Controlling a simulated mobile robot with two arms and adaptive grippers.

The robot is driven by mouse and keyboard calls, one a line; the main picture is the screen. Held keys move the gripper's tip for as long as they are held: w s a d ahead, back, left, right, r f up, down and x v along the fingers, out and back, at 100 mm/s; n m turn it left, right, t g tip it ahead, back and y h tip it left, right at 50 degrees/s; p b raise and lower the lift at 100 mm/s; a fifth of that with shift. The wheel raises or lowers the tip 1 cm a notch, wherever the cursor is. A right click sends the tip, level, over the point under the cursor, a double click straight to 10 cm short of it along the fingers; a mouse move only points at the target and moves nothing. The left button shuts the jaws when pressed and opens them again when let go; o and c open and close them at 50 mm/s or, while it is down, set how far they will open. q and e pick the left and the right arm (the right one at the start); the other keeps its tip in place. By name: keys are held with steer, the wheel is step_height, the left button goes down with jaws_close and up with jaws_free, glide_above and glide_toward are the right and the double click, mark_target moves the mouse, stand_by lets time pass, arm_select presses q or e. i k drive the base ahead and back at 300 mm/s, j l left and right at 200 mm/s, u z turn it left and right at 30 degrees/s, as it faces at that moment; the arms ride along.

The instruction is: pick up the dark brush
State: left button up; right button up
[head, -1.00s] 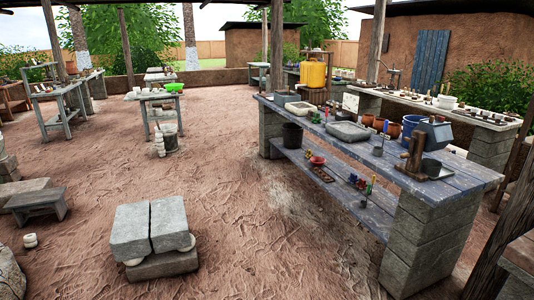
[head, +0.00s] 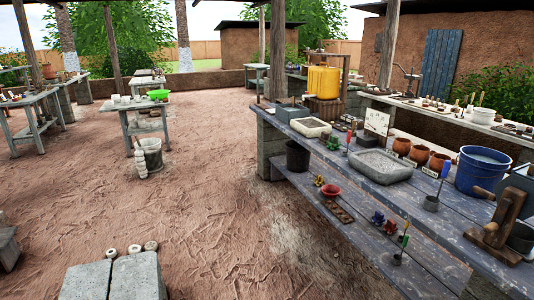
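I cannot pick out the dark brush for certain. On the blue-grey bench (head: 445,225), a blue-topped upright tool (head: 443,168) stands in a small dark cup (head: 431,203). A thin red upright tool (head: 349,138) stands farther back, near the stone trough. On the lower shelf, a green and orange upright tool (head: 404,238) stands in a small dark holder. Small dark items on the far right bench (head: 435,105) are too small to tell apart. Neither of my grippers is in view.
Stone blocks (head: 137,278) stand at the front left. The dirt floor (head: 200,200) is open between the blocks and the bench.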

mark_target(325, 138)
steer(key=i, duration=1.95)
